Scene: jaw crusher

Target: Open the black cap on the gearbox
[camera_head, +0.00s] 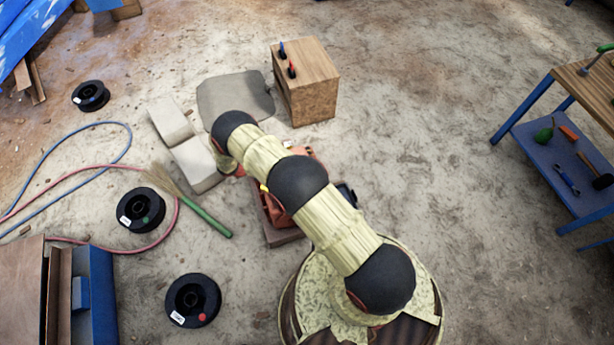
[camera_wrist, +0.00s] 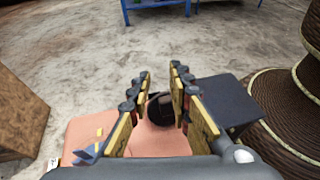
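The orange gearbox (camera_wrist: 90,132) lies below my gripper in the wrist view. In the head view the gearbox (camera_head: 272,208) is mostly hidden under my arm. The round black cap (camera_wrist: 160,109) shows on top of it, between my fingers in the wrist view. My gripper (camera_wrist: 161,82) is open, with one yellow-and-black finger on each side of the cap in the picture. I cannot tell whether the fingertips reach down to the cap, and no firm contact shows. In the head view my gripper is hidden behind the arm.
A dark box-shaped part (camera_wrist: 222,98) sits right of the gearbox. A wooden box (camera_head: 308,82) stands behind it in the head view. Pale blocks (camera_head: 196,163) and a broom (camera_head: 205,215) lie left. A blue workbench (camera_head: 560,165) is at right, with bare floor between.

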